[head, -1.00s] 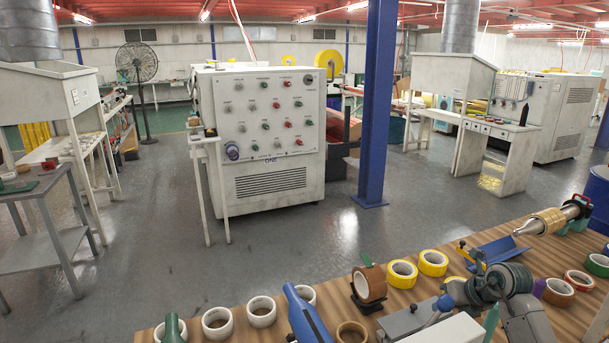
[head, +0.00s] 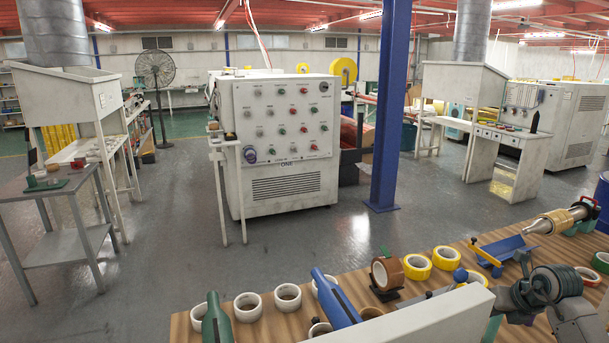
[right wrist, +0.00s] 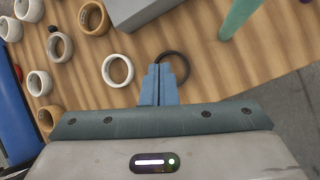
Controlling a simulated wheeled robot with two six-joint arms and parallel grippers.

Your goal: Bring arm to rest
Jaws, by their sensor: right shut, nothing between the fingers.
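My right arm (head: 545,290) shows in the head view at the lower right, bent over the wooden table (head: 285,326). Its gripper cannot be made out there. In the right wrist view my right gripper (right wrist: 160,84) has its blue fingers shut with nothing between them. The fingertips point at the tabletop, between a white ring (right wrist: 118,70) and a dark ring (right wrist: 173,66); the height above the table cannot be told. My left gripper is in neither current view.
Several tape rolls, such as a white one (head: 287,297) and a yellow one (head: 446,258), stand on the table. A brown roll (head: 387,272) sits on a holder. A blue tool (head: 335,300) and a metal cone tool (head: 553,221) lie nearby.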

